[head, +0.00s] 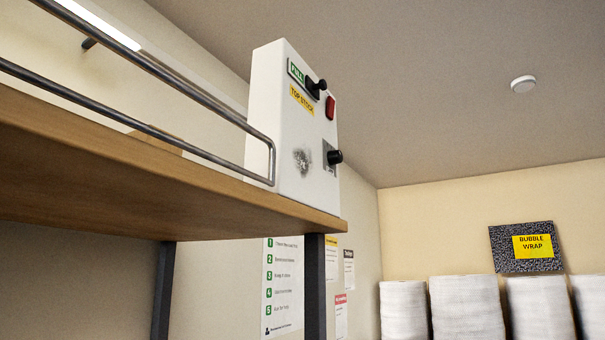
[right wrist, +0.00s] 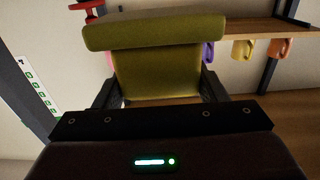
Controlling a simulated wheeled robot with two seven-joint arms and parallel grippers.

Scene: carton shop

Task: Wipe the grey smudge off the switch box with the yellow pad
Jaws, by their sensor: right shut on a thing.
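The white switch box (head: 268,142) stands upright at the end of a high wooden shelf in the head view. The grey smudge (head: 302,162) is on the lower part of its face, left of a black knob (head: 334,157). In the right wrist view my right gripper (right wrist: 158,88) is shut on the yellow pad (right wrist: 155,70), which shows olive in the dim light. The switch box is not seen in the right wrist view, and neither gripper shows in the head view. How far the pad is from the box cannot be told.
A metal rail (head: 200,100) runs along the shelf (head: 120,175) edge up to the box. The box also bears a red switch (head: 330,107) and a black lever (head: 316,87). Wrapped rolls (head: 466,308) stand at lower right. Mugs (right wrist: 279,48) hang under another shelf in the wrist view.

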